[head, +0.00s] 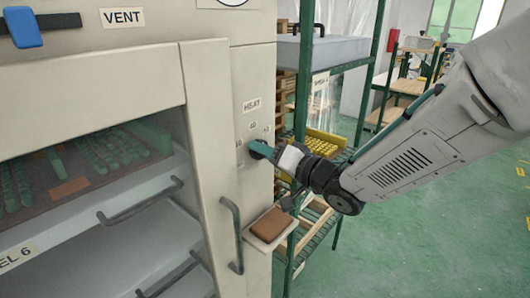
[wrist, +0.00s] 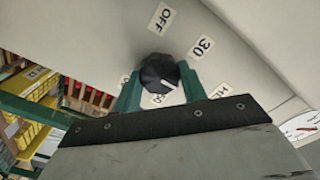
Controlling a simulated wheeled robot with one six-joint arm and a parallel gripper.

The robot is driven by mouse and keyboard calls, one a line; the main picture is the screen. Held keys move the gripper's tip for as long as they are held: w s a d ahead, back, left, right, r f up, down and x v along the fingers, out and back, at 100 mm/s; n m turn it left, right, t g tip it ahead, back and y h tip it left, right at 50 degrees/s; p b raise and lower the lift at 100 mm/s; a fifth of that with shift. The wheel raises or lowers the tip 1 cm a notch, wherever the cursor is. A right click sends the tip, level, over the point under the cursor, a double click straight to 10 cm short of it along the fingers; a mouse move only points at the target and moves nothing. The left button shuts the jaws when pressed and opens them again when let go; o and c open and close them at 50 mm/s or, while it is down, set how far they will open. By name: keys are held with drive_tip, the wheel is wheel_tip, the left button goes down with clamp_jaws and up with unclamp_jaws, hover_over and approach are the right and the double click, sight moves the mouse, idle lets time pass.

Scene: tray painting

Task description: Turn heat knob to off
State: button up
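The heat knob (wrist: 160,70) is a dark, faceted dial on the cream cabinet face. In the wrist view, a white mark shows at its lower edge, right of centre, pointing away from the OFF label (wrist: 163,18). A 30 label (wrist: 202,46) is to its upper right, and another label (wrist: 157,98) lies just below it, partly hidden. My gripper (wrist: 160,80) has its green fingers on either side of the knob, seemingly touching it. In the head view, my gripper (head: 262,150) is at the panel below the HEAT label (head: 252,105), hiding most of the knob.
A vertical door handle (head: 232,235) and a small shelf with a brown block (head: 271,224) are below my gripper. A green-framed rack (head: 303,90) with a yellow bin (head: 325,142) stands close on the right. The green floor (head: 440,230) at right is clear.

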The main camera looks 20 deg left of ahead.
drive_tip(key=shift+c, duration=0.7)
drive_tip(key=shift+n, duration=0.3)
drive_tip(key=shift+w+n, duration=0.1)
drive_tip(key=shift+n, duration=11.6)
